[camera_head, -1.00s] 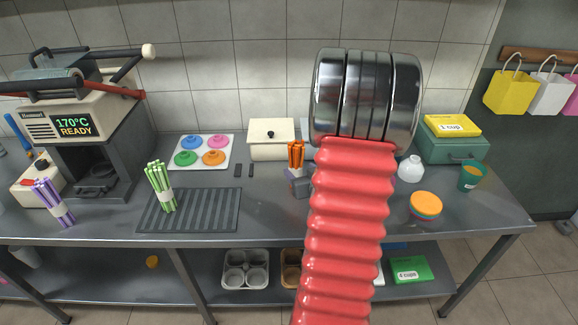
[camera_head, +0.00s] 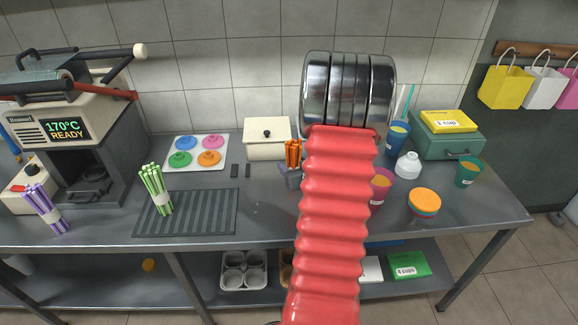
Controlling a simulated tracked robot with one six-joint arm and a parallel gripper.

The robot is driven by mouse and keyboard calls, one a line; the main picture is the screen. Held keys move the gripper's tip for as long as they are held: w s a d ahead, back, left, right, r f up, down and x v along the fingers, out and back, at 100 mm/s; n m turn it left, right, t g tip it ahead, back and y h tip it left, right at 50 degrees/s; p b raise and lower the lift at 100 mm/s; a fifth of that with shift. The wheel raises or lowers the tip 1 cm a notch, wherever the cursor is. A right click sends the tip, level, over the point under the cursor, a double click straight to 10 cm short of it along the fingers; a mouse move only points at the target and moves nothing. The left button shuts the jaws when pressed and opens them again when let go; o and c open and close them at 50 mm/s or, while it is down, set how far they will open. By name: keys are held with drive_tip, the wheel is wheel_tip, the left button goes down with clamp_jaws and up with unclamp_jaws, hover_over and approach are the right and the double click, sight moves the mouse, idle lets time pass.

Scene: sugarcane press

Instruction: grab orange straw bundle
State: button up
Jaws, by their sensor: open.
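The orange straw bundle (camera_head: 293,152) stands upright near the middle of the metal counter, just left of my red ribbed arm. Its lower part meets a small grey-blue shape (camera_head: 291,174), and I cannot tell what that is. My arm rises in front of the counter and ends at large chrome rings to the right of and above the bundle. My gripper is not in view; the arm and rings may hide it.
A green straw bundle (camera_head: 156,189) stands on a dark ribbed mat (camera_head: 212,213). A purple straw bundle (camera_head: 47,208) is at left by the press (camera_head: 75,130). A cream box (camera_head: 266,139) is behind the orange bundle. Cups (camera_head: 381,187) and a white jar (camera_head: 407,165) stand to the right.

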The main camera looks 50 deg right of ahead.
sight(294, 143)
drive_tip(key=shift+c, duration=0.2)
idle(0.3)
drive_tip(key=shift+w, duration=0.1)
drive_tip(key=c, duration=1.1)
drive_tip(key=shift+r, duration=5.05)
